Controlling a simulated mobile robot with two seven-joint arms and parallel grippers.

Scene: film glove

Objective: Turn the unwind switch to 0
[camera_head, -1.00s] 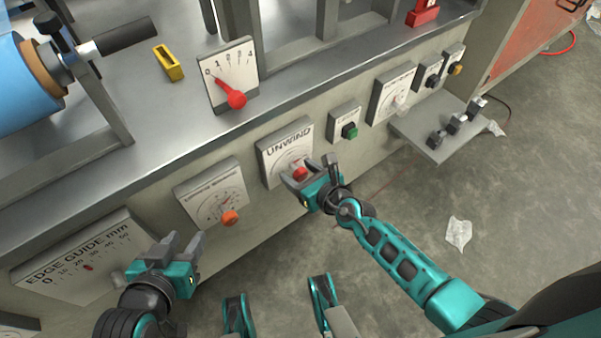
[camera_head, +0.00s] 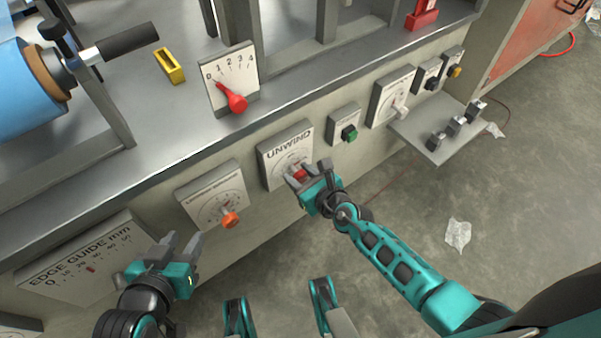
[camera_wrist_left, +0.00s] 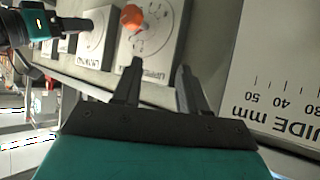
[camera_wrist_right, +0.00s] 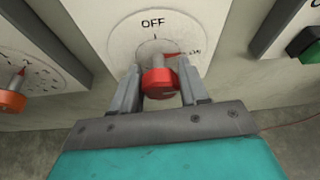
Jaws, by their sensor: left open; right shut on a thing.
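The white UNWIND panel (camera_head: 271,158) is on the machine's front face, with a round dial and a red knob (camera_head: 299,174). In the right wrist view, the red knob (camera_wrist_right: 160,84) sits between the fingers of my right gripper (camera_wrist_right: 159,76). The dial (camera_wrist_right: 122,38) reads OFF at the top, and a red pointer (camera_wrist_right: 172,54) points right, toward small lettering partly hidden by a finger. My right gripper (camera_head: 307,174) is shut on the knob. My left gripper (camera_head: 181,243) is open and empty in front of the EDGE GUIDE panel (camera_head: 62,262).
Left of UNWIND is a panel with an orange knob (camera_head: 231,220); right of it is one with a green knob (camera_head: 349,132). A small shelf (camera_head: 436,146) with dark handles juts out further right. A red lever (camera_head: 234,101) stands above.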

